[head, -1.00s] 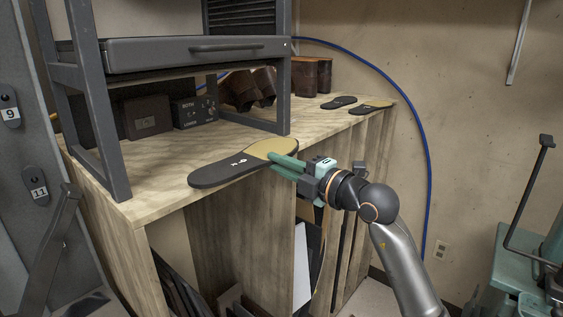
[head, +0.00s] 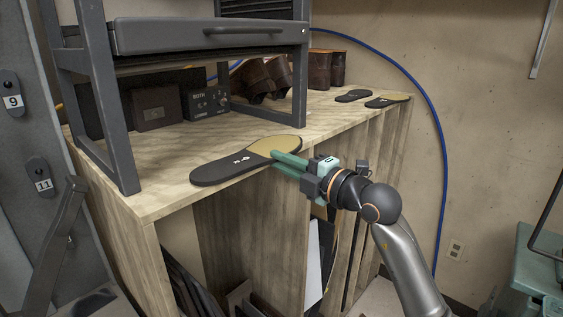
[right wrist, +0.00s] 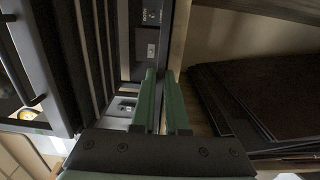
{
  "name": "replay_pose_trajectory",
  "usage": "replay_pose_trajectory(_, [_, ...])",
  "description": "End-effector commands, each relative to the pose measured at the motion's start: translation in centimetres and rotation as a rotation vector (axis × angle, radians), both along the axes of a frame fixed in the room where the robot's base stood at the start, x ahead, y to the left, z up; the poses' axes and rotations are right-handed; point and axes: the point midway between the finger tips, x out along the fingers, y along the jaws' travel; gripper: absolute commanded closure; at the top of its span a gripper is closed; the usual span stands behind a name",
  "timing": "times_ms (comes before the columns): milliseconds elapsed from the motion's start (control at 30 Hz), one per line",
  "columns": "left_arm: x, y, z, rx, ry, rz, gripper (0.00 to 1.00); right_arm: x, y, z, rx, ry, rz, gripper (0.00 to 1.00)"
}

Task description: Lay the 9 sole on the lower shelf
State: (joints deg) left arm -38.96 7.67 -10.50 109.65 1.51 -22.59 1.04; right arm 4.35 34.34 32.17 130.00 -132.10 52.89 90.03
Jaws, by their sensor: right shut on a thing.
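The sole (head: 218,171), dark with a tan patch at one end and a small white marking that is hard to read, is held flat at the front edge of the wooden unit's top (head: 165,197). My right gripper (head: 278,160) has its green fingers shut on the sole's near edge by the tan end. I cannot tell whether the sole touches the wood. In the right wrist view the green fingers (right wrist: 164,103) are close together, with little of the sole visible. Which surface is the lower shelf is unclear. My left gripper is out of view.
A grey metal rack with a drawer (head: 210,34) stands on the wooden top. Dark boxes (head: 155,110) and brown shoes (head: 262,77) sit behind. Two other soles (head: 387,100) lie at the far right end.

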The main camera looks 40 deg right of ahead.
Motion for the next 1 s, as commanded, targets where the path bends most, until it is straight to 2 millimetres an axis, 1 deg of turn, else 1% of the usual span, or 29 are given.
replay_pose_trajectory(33, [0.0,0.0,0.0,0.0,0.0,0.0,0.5,0.0,0.0,0.1,0.0,-0.004,0.0,1.0])
replay_pose_trajectory(67, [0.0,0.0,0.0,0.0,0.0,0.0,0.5,0.0,0.0,0.1,0.0,-0.004,0.0,0.87])
replay_pose_trajectory(100, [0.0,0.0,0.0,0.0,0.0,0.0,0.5,0.0,0.0,0.1,0.0,-0.004,0.0,0.83])
replay_pose_trajectory(367, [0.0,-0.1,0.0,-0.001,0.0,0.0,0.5,0.0,0.0,0.1,0.0,-0.003,0.0,0.53])
replay_pose_trajectory(633, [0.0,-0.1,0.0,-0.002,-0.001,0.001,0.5,-0.1,0.0,0.0,0.0,0.001,0.0,0.53])
replay_pose_trajectory(733, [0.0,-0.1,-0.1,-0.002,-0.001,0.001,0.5,-0.6,0.0,0.0,0.0,-0.001,0.0,0.53])
replay_pose_trajectory(867, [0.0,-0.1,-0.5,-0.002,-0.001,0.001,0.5,-2.2,-0.1,-0.2,0.001,-0.001,-0.001,0.53])
replay_pose_trajectory(1000, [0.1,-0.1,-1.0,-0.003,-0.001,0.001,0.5,-4.8,-0.2,-0.3,0.0,-0.001,-0.001,0.53])
